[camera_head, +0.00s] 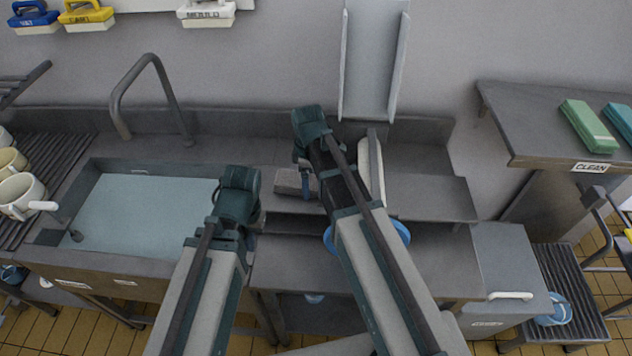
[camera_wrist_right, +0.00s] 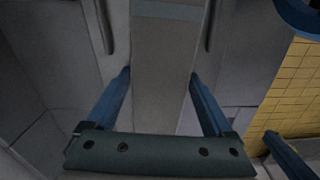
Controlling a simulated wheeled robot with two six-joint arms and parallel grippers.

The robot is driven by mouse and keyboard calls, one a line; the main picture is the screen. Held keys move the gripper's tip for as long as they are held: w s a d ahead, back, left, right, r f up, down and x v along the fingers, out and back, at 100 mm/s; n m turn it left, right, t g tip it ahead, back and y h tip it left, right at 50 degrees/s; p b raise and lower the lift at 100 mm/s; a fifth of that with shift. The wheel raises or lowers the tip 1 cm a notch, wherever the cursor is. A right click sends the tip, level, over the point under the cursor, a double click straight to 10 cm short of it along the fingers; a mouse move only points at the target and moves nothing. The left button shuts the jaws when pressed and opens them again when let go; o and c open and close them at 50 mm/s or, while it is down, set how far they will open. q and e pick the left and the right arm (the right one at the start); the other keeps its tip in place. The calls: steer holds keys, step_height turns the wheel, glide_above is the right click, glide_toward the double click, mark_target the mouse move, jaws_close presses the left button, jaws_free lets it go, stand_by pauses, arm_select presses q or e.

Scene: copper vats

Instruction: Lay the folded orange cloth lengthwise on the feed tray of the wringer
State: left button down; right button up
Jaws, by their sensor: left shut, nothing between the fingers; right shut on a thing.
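I see no orange cloth in either view. My left gripper (camera_head: 236,205) is over the right end of the sink; it is shut and empty, its fingertips mostly hidden. My right gripper (camera_head: 308,172) is over the counter right of the sink, beside a grey block (camera_head: 294,182). In the right wrist view its two blue fingers (camera_wrist_right: 160,78) stand apart with a grey surface between them. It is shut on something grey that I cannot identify. A pale upright part (camera_head: 371,168), perhaps of the wringer, is partly hidden by my right arm. A grey channel with raised sides (camera_head: 372,60) stands behind it.
A water-filled sink (camera_head: 140,215) with a tall tap (camera_head: 150,85) is at the left. White mugs (camera_head: 20,192) stand on its ribbed drainer. A shelf marked CLEAN (camera_head: 525,125) holds a green block (camera_head: 590,128) at the right. A blue ring (camera_head: 401,234) shows under my right arm.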

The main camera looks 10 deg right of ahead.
mark_target(297, 180)
arm_select(q)
steer(key=shift+a, duration=0.65)
arm_select(e)
steer(key=shift+w+a, duration=0.25)
steer(key=shift+a, duration=0.55)
steer(key=shift+w+a, duration=0.25)
steer(key=shift+a, duration=0.55)
steer(key=o, duration=1.6)
steer(key=shift+c, duration=0.2)
arm_select(q)
steer(key=shift+r, duration=0.15)
arm_select(e)
steer(key=shift+r, duration=0.15)
arm_select(q)
step_height(297, 180, up, 14)
steer(key=p, duration=1.4)
steer(key=shift+f, duration=0.2)
arm_select(e)
step_height(297, 180, up, 14)
steer(key=shift+f, duration=0.25)
arm_select(q)
steer(key=shift+f, duration=0.1)
